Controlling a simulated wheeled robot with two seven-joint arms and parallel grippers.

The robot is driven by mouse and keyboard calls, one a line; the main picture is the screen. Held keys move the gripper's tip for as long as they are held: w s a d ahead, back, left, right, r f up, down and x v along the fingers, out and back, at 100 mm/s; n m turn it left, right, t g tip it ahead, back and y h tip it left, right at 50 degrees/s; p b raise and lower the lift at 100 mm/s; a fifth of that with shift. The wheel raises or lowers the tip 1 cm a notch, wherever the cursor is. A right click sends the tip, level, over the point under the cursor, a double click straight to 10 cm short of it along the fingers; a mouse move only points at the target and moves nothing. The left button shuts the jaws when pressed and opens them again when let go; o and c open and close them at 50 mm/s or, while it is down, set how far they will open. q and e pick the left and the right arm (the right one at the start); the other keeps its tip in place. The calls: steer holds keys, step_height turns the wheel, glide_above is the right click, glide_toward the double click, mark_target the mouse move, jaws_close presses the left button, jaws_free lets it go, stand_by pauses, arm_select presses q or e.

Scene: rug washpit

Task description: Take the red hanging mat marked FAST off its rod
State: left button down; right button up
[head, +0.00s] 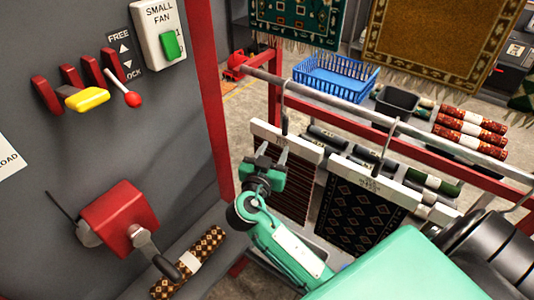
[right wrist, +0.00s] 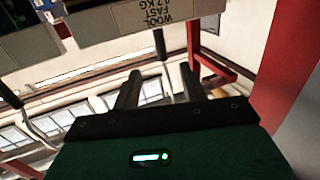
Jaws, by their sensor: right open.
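The dark red striped mat (head: 294,200) hangs from a white hanger bar (head: 300,142), whose hook (head: 285,110) goes over the grey rod (head: 345,108). In the right wrist view a label on the white bar (right wrist: 120,22) reads "WOOL FAST 1.7 KG". My right gripper (head: 271,152) is open and empty, in front of this mat's upper left part, just below its bar; it covers some of the mat. Its two fingers (right wrist: 170,92) also show in the wrist view, apart from the label. Whether they touch anything I cannot tell. My left gripper is not in view.
A dark diamond-patterned mat (head: 358,215) hangs to the right on the same rod. A red post (head: 212,100) and grey panel (head: 150,120) with levers stand close on the left. A blue crate (head: 335,78) and rolled rugs (head: 470,135) lie behind.

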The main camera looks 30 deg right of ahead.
mark_target(284, 127)
steer(key=shift+p+x, duration=1)
steer(key=shift+x, duration=2.5)
steer(key=shift+w+d+f+b, duration=0.15)
steer(key=shift+w+d+b, duration=0.05)
steer(key=shift+w+b, duration=0.1)
steer(key=shift+b+x, duration=0.9)
steer(key=shift+x, duration=1.25)
jaws_close()
